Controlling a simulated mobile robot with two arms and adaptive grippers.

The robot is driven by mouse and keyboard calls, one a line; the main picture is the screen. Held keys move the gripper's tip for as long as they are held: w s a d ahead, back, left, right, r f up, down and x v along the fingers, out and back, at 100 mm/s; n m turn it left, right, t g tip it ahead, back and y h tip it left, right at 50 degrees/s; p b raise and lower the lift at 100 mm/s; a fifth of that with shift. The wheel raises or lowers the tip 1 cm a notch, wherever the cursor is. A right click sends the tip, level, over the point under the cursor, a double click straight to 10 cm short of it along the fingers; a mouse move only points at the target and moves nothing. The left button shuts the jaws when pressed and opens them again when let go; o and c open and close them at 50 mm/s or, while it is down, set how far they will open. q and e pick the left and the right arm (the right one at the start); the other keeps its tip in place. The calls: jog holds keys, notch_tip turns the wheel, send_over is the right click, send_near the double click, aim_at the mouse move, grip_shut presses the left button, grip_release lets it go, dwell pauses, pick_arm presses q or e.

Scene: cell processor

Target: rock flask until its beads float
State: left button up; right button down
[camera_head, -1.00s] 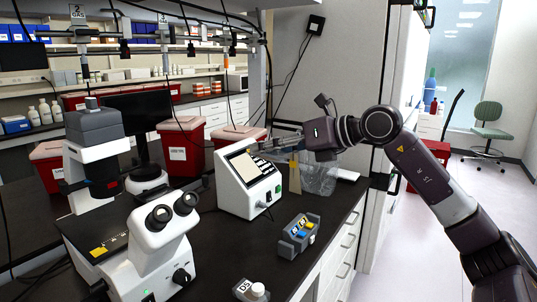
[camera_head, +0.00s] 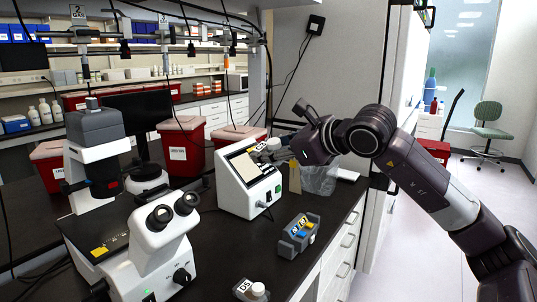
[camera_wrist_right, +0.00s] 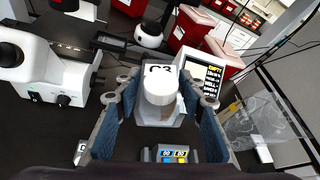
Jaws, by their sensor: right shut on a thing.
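My right gripper (camera_head: 272,152) is shut on a flask marked C3 (camera_wrist_right: 158,119) with a white cap. In the wrist view the flask sits between the two blue-grey fingers, cap toward the camera. In the head view the gripper is beside the upper right of the white processor, off the bench and tilted. The flask's white cap (camera_head: 273,144) shows there at the fingertips. I cannot make out the beads inside the flask. My left gripper is not in view.
The white processor (camera_head: 232,198) has a screen reading EMPTY in the wrist view. A small grey rack (camera_head: 299,236) with blue and yellow pieces and a D5 flask (camera_head: 250,290) stand on the bench. A microscope (camera_head: 160,240) is at left. A clear bin (camera_head: 320,180) is behind right.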

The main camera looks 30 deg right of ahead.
jog(key=m+g+y, duration=0.1)
jog(key=m+y, duration=0.2)
jog(key=m, duration=0.1)
jog(key=shift+d+f, duration=0.1)
jog(key=shift+m+y, duration=0.7)
jog(key=shift+m, duration=0.5)
jog(key=shift+r+n+h, duration=0.25)
jog(key=shift+n+h, duration=0.05)
jog(key=shift+n, duration=0.1)
jog(key=n+h+p, duration=0.1)
jog(key=n+h, duration=0.1)
jog(key=n, duration=0.1)
jog(key=shift+f, duration=0.1)
